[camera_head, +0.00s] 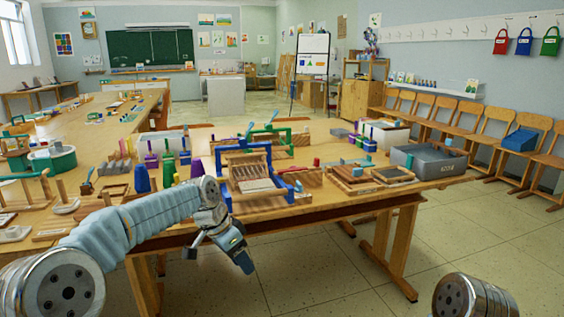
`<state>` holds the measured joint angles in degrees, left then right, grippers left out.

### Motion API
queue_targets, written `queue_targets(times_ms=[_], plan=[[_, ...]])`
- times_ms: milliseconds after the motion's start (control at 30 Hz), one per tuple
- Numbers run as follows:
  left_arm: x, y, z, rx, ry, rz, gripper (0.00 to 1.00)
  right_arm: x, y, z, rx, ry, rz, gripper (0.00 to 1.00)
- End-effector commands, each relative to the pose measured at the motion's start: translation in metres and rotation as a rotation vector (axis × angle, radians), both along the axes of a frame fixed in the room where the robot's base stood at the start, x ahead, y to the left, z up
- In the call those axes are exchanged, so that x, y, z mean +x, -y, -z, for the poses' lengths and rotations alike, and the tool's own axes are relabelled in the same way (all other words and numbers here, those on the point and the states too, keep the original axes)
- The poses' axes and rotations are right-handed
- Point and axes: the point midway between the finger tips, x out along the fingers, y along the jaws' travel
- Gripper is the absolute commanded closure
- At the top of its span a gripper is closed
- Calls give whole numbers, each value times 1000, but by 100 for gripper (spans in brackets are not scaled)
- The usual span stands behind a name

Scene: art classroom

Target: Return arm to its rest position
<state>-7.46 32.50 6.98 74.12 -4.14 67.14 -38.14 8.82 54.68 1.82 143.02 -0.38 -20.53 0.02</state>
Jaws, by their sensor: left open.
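My left arm (150,217) comes in from the lower left and reaches across in front of the wooden table's near edge. My left gripper (217,258) hangs at its end, open and empty, with its fingers pointing down over the floor side of the edge. It appears apart from the things on the table. Of my right arm, only a rounded grey joint (470,297) shows at the bottom right. The right gripper is out of view.
The wooden table (330,214) is crowded: a blue-framed wooden rack (254,176), a grey bin (428,161), wooden trays (386,174) and several colored blocks stand near its front. Chairs (497,128) line the right wall. The tiled floor (460,235) at the right is clear.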

Motion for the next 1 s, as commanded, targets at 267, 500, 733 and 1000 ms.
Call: queue_targets(times_ms=[267, 500, 733, 1000], plan=[[-46, 9, 210, -45, -174, -324, 58, 0, 0, 0, 0, 0, 0, 57], [-165, 4, 343, -73, -325, -656, 58, 0, 0, 0, 0, 0, 0, 57], [-268, -4, 383, -80, -417, -898, 58, 0, 0, 0, 0, 0, 0, 57], [-292, -6, 386, -83, -432, -961, 58, 0, 0, 0, 0, 0, 0, 57]])
